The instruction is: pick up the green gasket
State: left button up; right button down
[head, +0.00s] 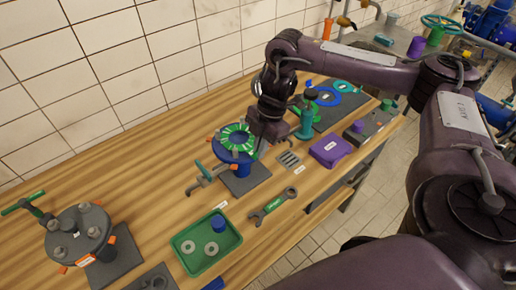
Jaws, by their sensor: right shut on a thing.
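The green gasket (228,131) is a flat ring with pale marks, on or just over the top of a blue flange stand (232,156) in the middle of the bench. My right gripper (257,152) comes down from above at the ring's right edge. It is shut on the gasket's right rim; the fingertips are small and partly hidden by the wrist. I cannot tell whether the gasket is clear of the flange. My left gripper is not in view.
A green tray (179,240) with washers and a blue part sits in front, beside a wrench (272,206). A grey flange stand (78,232) is at left. A slotted plate (289,159) and purple block (330,149) lie right. The tiled wall (130,60) bounds the back.

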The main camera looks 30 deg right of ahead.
notch_tip(320, 180, up, 19)
jog(key=p, duration=0.6)
jog(key=shift+p, duration=0.35)
